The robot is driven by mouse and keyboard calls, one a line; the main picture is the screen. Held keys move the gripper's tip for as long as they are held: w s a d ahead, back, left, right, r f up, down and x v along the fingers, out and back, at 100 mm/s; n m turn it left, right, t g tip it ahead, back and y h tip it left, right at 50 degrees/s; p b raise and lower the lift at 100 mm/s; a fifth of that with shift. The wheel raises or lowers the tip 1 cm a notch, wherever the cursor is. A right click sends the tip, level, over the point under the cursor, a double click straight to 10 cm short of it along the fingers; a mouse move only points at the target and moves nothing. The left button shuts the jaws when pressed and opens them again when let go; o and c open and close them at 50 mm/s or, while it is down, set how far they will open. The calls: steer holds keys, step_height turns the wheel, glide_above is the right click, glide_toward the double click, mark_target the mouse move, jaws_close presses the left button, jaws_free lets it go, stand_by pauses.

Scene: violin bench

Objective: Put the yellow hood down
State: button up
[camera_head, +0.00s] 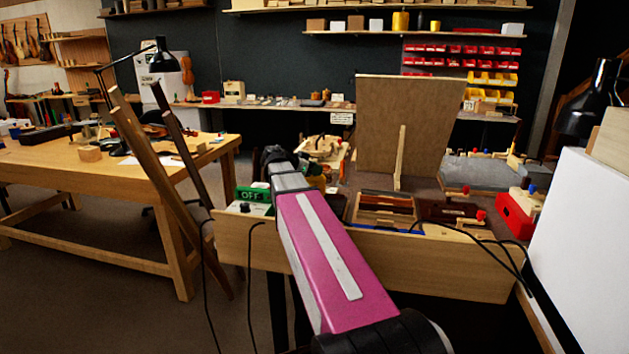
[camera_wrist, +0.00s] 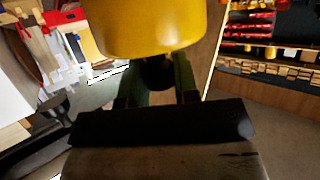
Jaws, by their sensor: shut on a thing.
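The yellow hood (camera_wrist: 150,25) fills the upper middle of the wrist view, with a dark round part under its lower edge. My gripper (camera_wrist: 160,78) has its two fingers on either side of that dark part and is shut on the hood. The hood's top is cut off by the picture edge. What lies directly under the hood cannot be seen. In the head view my pink arm reaches over the bench (camera_head: 450,268); the hood and the fingertips are hidden there.
A green box marked OFF (camera_head: 252,195) stands at the bench's left front. An upright brown board (camera_head: 405,115) stands behind a wooden tray (camera_head: 385,210). A red box (camera_head: 515,213) is at the right. Black cables hang over the front edge. Long wooden planks (camera_head: 155,165) lean at the left.

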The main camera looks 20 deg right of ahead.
mark_target(315, 178)
steer(key=shift+f, duration=1.95)
steer(key=o, duration=1)
steer(key=shift+f, duration=0.1)
steer(key=v, duration=1.2)
